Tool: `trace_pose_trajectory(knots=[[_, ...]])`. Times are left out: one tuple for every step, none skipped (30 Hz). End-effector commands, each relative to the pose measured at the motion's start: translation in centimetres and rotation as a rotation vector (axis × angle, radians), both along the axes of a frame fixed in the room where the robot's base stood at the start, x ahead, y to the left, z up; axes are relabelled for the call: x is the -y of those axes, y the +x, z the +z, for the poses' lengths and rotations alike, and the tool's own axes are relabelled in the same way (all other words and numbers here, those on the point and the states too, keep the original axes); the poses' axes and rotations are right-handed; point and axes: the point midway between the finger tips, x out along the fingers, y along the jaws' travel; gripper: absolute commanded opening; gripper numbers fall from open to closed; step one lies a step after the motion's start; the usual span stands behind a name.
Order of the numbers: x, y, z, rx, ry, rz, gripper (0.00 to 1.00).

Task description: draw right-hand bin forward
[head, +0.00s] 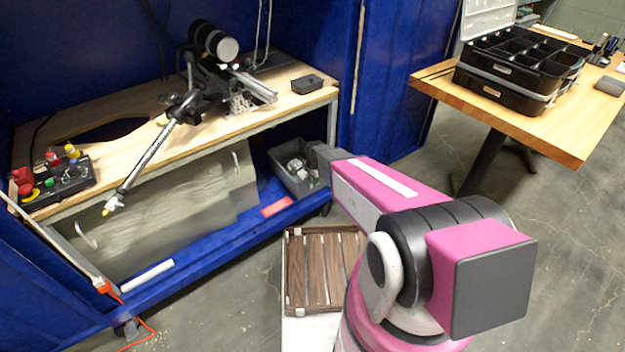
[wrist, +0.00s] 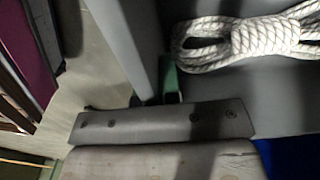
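The right-hand bin (head: 284,177) is a grey open box at the right end of the blue lower shelf under the workbench. A coil of white rope lies in it. In the wrist view its grey wall (wrist: 128,45) runs down toward my gripper (wrist: 158,92), with the rope (wrist: 245,40) to the right of that wall. My gripper's fingers are close together at the wall, one with a green pad on the rope side; the other is mostly dark. They look shut on the wall. In the head view my arm reaches to the bin's right side and hides the fingertips.
A slatted wooden crate (head: 318,262) stands on the floor before the shelf. The workbench top (head: 240,123) overhangs the bin. A table (head: 560,135) with black cases stands at right. Some concrete floor is clear.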

Motion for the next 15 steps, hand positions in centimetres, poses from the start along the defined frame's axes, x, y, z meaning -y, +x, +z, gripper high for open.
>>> trace_pose_trajectory(knots=[[0.02,-0.02,-0.01,-0.001,-0.001,-0.001,0.0],[0.02,-0.01,-0.01,-0.001,-0.001,-0.001,0.0],[0.02,-0.01,-0.01,-0.001,-0.001,-0.001,0.0],[0.01,0.0,-0.01,-0.001,-0.001,-0.001,0.0],[0.02,0.0,0.0,-0.001,-0.001,-0.001,0.0],[0.02,0.0,0.0,-0.001,-0.001,-0.001,0.14],[0.02,0.01,0.0,-0.001,-0.001,-0.001,0.24],[0.02,0.01,0.0,-0.001,-0.001,-0.001,0.33],[0.01,0.02,0.0,0.0,0.0,-0.001,0.34],[0.01,0.02,0.0,0.0,0.0,-0.001,0.34],[0.01,0.02,0.0,0.0,0.0,-0.001,0.34],[0.01,0.03,0.0,0.0,0.0,-0.001,0.34],[0.01,0.03,0.0,0.0,0.0,-0.001,0.34],[0.01,0.03,0.0,0.0,0.0,-0.001,0.34],[0.01,0.03,0.01,0.0,0.0,-0.001,0.34]])
